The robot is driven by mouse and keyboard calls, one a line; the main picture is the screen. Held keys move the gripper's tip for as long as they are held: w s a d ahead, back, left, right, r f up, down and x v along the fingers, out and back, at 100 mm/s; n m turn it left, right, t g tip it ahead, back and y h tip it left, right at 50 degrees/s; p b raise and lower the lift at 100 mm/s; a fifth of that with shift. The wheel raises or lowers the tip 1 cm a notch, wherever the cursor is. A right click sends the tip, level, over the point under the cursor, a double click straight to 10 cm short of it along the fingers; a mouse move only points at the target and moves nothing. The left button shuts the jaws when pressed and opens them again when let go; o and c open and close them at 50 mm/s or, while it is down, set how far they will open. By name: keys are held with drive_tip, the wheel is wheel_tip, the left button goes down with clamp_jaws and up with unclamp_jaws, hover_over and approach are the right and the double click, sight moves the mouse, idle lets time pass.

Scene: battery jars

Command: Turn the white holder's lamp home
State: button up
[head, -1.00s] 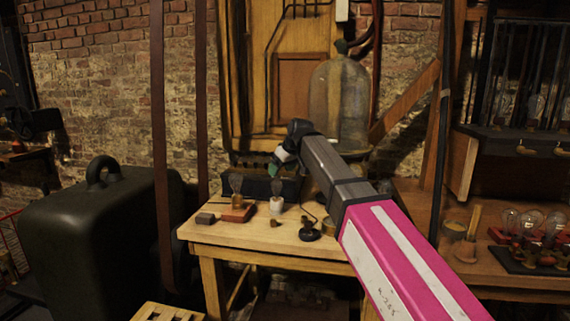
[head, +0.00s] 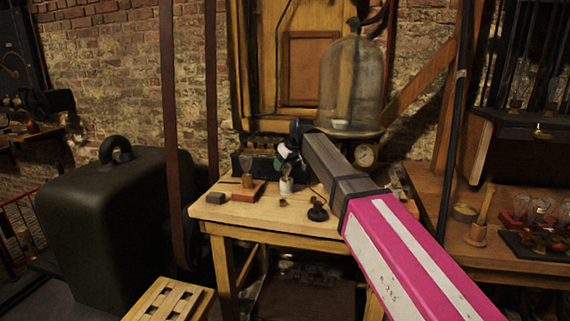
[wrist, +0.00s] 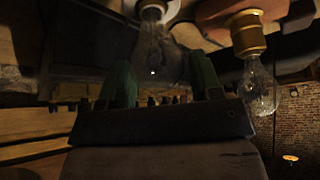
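The white holder (head: 286,187) stands on the wooden table with a clear glass lamp (head: 286,170) upright in it. My gripper (head: 283,161) is just above this lamp. In the wrist view, which looks upside down, the two green fingers of my gripper (wrist: 163,85) are spread apart, with the dark lamp glass (wrist: 154,50) showing between and beyond their tips. The white holder's rim (wrist: 152,8) shows at the top edge. I see no finger touching the glass. Whether the lamp sits fully down in the holder cannot be told.
A second lamp (head: 248,168) stands on a red block (head: 248,191) to the left; its brass base (wrist: 247,35) is close by in the wrist view. A dark block (head: 215,198), a small brass piece (head: 283,202) and a black knob-like object (head: 318,210) stand on the table (head: 245,213).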

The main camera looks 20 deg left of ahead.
drive_tip(key=c, duration=0.6)
drive_tip(key=m, duration=0.2)
drive_tip(key=m+t+h, duration=0.1)
drive_tip(key=m, duration=0.1)
drive_tip(key=shift+w+t, duration=0.1)
drive_tip(key=shift+t, duration=0.2)
drive_tip(key=shift+w+d+m+t+h, duration=0.15)
drive_tip(key=shift+m+t+h, duration=0.4)
drive_tip(key=shift+m, duration=0.75)
drive_tip(key=shift+m+h, duration=0.75)
drive_tip(key=shift+m, duration=0.45)
drive_tip(key=m, duration=0.1)
drive_tip(key=m+h, duration=0.2)
drive_tip(key=m, duration=0.1)
drive_tip(key=shift+d+t, duration=0.25)
